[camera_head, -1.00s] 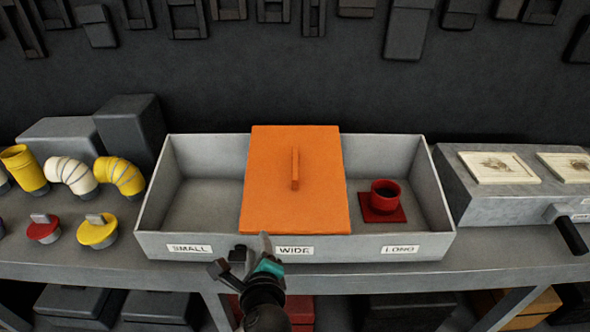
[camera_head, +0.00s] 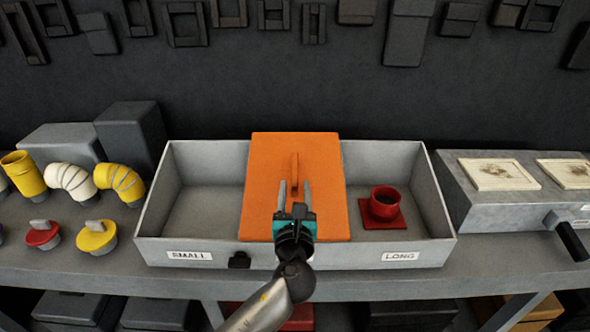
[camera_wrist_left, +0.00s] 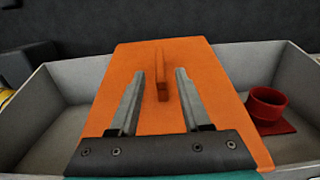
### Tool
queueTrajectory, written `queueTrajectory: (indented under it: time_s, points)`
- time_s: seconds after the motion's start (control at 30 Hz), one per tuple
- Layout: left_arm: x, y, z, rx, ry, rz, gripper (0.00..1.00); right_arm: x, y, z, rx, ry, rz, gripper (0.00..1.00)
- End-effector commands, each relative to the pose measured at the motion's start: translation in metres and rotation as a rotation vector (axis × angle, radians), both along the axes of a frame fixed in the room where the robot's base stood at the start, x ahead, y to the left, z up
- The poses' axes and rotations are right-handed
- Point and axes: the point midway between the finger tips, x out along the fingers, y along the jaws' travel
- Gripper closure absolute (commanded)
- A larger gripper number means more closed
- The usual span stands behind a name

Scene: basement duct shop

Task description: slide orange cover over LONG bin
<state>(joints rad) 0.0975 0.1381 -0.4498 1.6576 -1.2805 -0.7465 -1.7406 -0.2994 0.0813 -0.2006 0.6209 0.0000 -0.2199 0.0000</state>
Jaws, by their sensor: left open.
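The orange cover (camera_head: 265,165) lies over the middle section of the grey bin tray (camera_head: 190,248), above where the WIDE label was seen. An upright orange handle (camera_head: 294,170) stands on it. The LONG section at the right, with its label (camera_head: 400,256), is uncovered and holds a red cup (camera_head: 384,201) on a red square (camera_head: 381,218). My left gripper (camera_head: 294,192) is open over the cover, its fingers pointing at the handle. In the left wrist view the handle (camera_wrist_left: 161,75) stands just beyond and between the fingertips, apart from them. My right gripper is not in view.
The SMALL section (camera_head: 205,210) at the left is open and looks empty. Yellow and white duct elbows (camera_head: 72,180) and dampers with red and yellow caps (camera_head: 97,236) sit left of the tray. A grey block with framed panels (camera_head: 500,175) stands at the right.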

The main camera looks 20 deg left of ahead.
Motion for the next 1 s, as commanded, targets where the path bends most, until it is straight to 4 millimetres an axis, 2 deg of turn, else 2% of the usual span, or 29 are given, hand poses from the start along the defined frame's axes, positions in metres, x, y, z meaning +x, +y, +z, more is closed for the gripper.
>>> queueTrajectory:
  time_s: [0.03, 0.2, 0.4, 0.6, 0.87, 1.0]
  points:
    - [0.011, 0.003, 0.0, 0.001, -0.002, 0.001, 0.53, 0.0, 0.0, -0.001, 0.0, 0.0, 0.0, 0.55]
    - [0.039, 0.011, 0.0, 0.0, -0.002, 0.001, 0.53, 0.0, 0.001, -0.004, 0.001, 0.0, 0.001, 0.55]
    - [0.061, 0.018, -0.001, -0.002, -0.001, 0.001, 0.53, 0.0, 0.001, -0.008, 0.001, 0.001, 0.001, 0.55]
    - [0.07, 0.02, 0.0, -0.003, 0.0, 0.0, 0.53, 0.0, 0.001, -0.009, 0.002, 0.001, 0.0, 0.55]
    - [0.071, 0.02, 0.0, -0.003, 0.0, 0.0, 0.53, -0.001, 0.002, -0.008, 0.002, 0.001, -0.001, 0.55]
    - [0.071, 0.02, 0.0, -0.003, 0.0, 0.0, 0.66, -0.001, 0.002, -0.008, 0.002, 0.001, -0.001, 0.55]
